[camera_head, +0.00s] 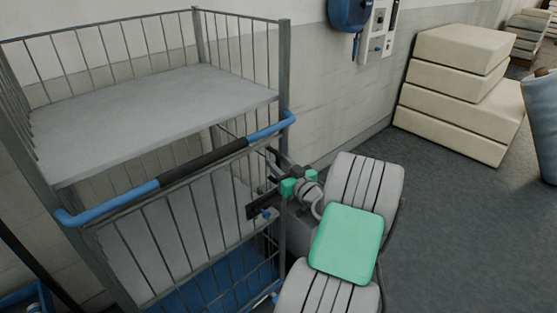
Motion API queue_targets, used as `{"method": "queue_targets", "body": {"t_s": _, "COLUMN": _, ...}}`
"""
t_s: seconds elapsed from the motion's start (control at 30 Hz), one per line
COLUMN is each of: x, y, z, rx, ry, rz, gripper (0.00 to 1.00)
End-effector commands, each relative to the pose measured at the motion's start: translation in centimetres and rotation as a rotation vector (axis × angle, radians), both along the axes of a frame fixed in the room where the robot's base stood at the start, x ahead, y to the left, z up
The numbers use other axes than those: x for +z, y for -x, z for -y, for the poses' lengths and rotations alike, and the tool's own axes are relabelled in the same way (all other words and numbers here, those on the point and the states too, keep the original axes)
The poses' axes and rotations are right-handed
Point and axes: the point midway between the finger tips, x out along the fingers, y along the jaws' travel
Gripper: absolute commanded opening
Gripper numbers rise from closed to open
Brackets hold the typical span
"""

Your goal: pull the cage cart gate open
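The cage cart (286,70) stands at the left, a grey metal frame with a grey upper shelf. Its barred gate (205,225) is at the front below the shelf, with a blue handle bar (75,217) across its top that has a black middle grip. A dark plate with a small blue knob (265,213) sits near the gate's right edge. My gripper (272,166) is at the cart's right front post, just under the handle's right end. Its fingers are small and partly hidden by the cart and my arm, so I cannot tell whether they touch or hold anything.
Several cream foam blocks (460,95) are stacked by the wall at the right. A blue-grey roll (543,125) stands at the right edge. A blue reel and control box (375,25) hang on the wall. Grey floor between my arm and the blocks is clear.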

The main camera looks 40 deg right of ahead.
Motion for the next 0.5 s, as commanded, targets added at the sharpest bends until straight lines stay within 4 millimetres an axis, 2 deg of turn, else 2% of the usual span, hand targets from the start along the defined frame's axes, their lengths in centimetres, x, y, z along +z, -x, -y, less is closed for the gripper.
{"method": "queue_targets", "body": {"t_s": 0.23, "x": -0.09, "y": -0.25, "z": 0.03, "rx": 0.000, "ry": 0.000, "rz": -0.001, "gripper": 0.36}}
{"method": "queue_targets", "body": {"t_s": 0.5, "x": -0.07, "y": -0.23, "z": 0.02, "rx": 0.000, "ry": 0.000, "rz": -0.001, "gripper": 0.15}}
